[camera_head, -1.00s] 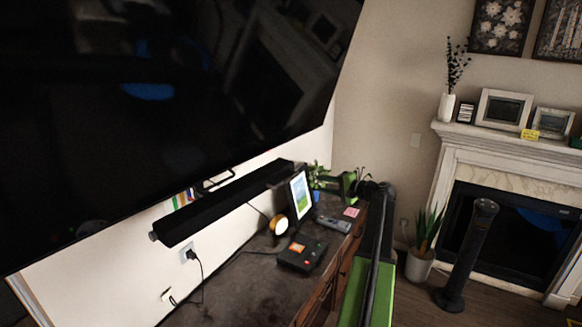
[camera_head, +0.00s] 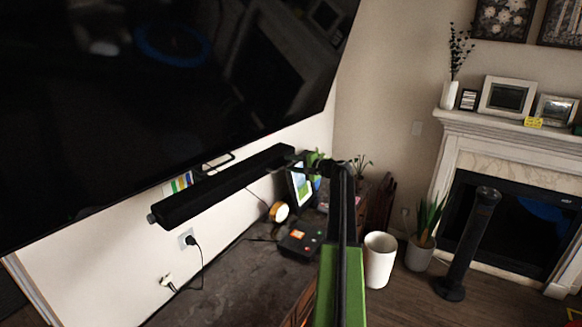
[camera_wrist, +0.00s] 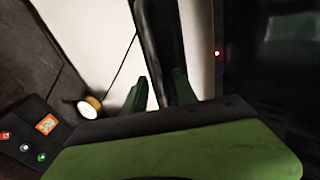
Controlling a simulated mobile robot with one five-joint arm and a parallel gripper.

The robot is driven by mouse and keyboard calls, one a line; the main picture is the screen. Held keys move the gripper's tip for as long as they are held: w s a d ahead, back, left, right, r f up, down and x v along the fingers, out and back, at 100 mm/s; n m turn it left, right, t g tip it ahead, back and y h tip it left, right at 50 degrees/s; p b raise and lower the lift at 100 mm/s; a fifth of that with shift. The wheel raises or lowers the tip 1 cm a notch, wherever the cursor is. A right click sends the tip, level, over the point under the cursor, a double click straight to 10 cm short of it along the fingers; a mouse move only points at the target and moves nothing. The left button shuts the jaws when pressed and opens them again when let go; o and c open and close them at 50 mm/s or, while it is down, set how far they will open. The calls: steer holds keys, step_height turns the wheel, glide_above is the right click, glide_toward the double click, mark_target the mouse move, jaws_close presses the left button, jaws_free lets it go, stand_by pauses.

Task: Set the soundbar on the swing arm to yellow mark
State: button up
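The soundbar (camera_head: 225,187) is a long black bar below the large TV, slanting from lower left to upper right in the head view. My gripper (camera_head: 310,162) is at the soundbar's right end. In the wrist view, my green fingers (camera_wrist: 158,90) are apart, with the dark bar (camera_wrist: 160,35) running between and beyond them. A light gap shows beside the left finger.
The TV (camera_head: 160,90) hangs just above the soundbar. The dark desk (camera_head: 225,290) below holds a black box with buttons (camera_head: 298,244), a tablet (camera_head: 301,185) and a round yellow-rimmed lamp (camera_head: 279,212). A white bin (camera_head: 379,260) stands right of my arm.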

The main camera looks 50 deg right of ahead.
steer(key=shift+w, duration=0.3)
jaws_close()
stand_by(1.3)
